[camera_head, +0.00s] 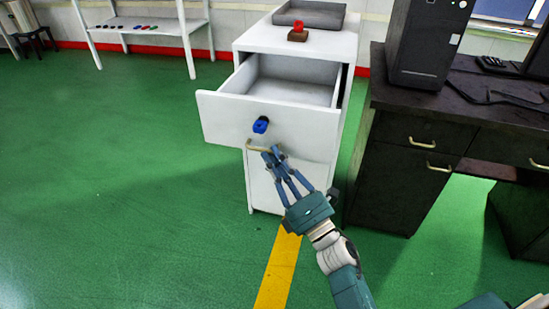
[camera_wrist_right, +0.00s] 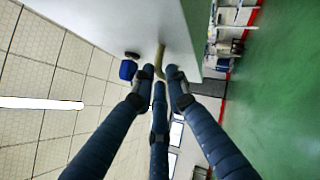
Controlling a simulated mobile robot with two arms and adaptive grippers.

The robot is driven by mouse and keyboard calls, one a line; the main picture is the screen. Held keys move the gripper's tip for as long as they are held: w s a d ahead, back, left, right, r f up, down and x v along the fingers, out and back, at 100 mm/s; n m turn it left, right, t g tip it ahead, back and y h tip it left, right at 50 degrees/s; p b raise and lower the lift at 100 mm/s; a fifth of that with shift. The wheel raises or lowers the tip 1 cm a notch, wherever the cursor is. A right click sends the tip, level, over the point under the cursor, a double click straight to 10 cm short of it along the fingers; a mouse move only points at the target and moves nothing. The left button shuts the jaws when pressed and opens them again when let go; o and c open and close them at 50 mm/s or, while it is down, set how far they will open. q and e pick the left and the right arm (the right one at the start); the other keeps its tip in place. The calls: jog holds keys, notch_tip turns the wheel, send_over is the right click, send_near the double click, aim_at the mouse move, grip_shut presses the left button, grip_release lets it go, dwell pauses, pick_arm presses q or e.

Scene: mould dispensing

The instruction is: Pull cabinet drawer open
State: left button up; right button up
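The white cabinet (camera_head: 302,38) stands at the upper middle of the head view. Its top drawer (camera_head: 228,116) is pulled well out, with an empty grey-white interior showing. The drawer front carries a blue knob-like lock (camera_head: 261,125) and a pale brass handle (camera_head: 257,147). My right gripper (camera_head: 273,154) reaches up from the lower right, with its blue fingertips at the right part of the handle. In the right wrist view, the fingers (camera_wrist_right: 159,80) close in around the handle (camera_wrist_right: 160,60), partly hiding it. My left gripper is out of view.
A grey tray (camera_head: 311,14) and a red item on a brown block (camera_head: 298,33) sit on the cabinet top. A dark desk (camera_head: 392,170) with a computer tower (camera_head: 427,45) stands close on the right. The green floor to the left is clear.

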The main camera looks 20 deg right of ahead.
jog(key=shift+o, duration=0.9)
jog(key=shift+d+f, duration=0.1)
jog(key=shift+f, duration=0.25)
jog(key=v, duration=1.2)
jog(key=shift+r, duration=0.15)
